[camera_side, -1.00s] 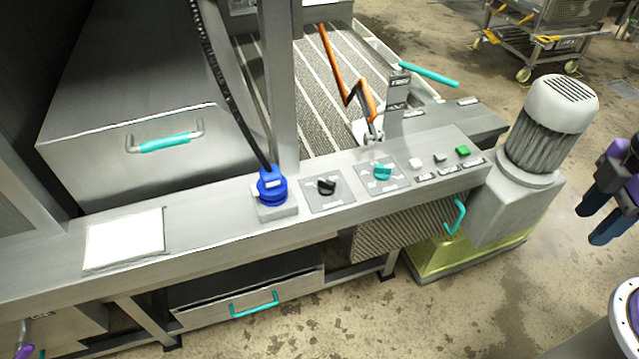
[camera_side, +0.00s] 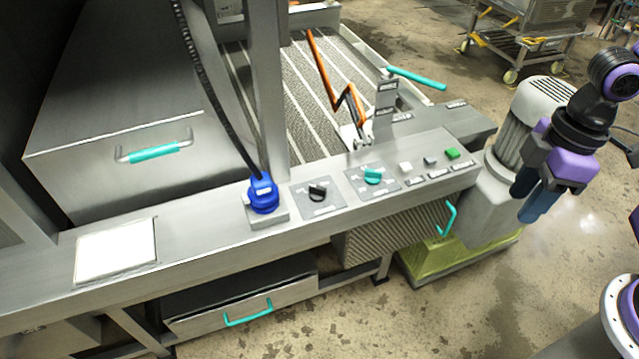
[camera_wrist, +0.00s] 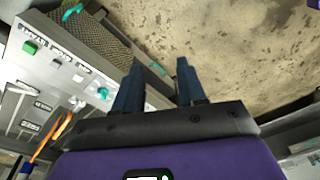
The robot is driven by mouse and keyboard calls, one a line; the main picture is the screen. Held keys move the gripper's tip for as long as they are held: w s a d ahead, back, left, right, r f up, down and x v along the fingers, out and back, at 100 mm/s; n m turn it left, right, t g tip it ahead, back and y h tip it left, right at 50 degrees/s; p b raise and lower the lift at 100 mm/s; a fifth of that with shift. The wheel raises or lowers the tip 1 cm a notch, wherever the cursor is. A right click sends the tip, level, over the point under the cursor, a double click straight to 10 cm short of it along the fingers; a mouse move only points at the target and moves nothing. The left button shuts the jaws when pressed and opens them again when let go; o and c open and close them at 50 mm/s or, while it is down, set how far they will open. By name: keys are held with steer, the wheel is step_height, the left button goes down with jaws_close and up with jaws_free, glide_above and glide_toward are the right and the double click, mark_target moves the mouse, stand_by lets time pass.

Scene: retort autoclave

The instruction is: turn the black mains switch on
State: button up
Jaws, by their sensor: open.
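The black mains switch (camera_side: 317,192) is a small black knob on a square plate on the sloped steel panel, between the blue plug and the teal knob. The teal knob (camera_side: 373,176) sits to its right. My gripper (camera_side: 530,205) is at the right in the side view, in front of the motor, well apart from the switch. In the wrist view its two dark blue fingers (camera_wrist: 157,85) are apart with nothing between them. The wrist view shows the panel's button end and the teal knob (camera_wrist: 102,92); I cannot make out the black switch there.
A blue plug (camera_side: 263,193) with a black cable stands left of the switch. White, grey and green buttons (camera_side: 452,154) lie to the right. An orange lever (camera_side: 324,68) rises behind the panel. The grey motor (camera_side: 503,160) stands beside my gripper. Floor in front is clear.

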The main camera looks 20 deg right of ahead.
steer(key=w+a+f+m+t+y, duration=0.1)
steer(key=w+a+f+m+y, duration=0.1)
steer(key=w+a, duration=1.2)
steer(key=m+t, duration=0.1)
steer(key=t, duration=0.1)
glide_toward(318, 187)
steer(key=x, duration=0.8)
steer(key=shift+a+f, duration=0.1)
steer(key=shift+f, duration=0.15)
jaws_close()
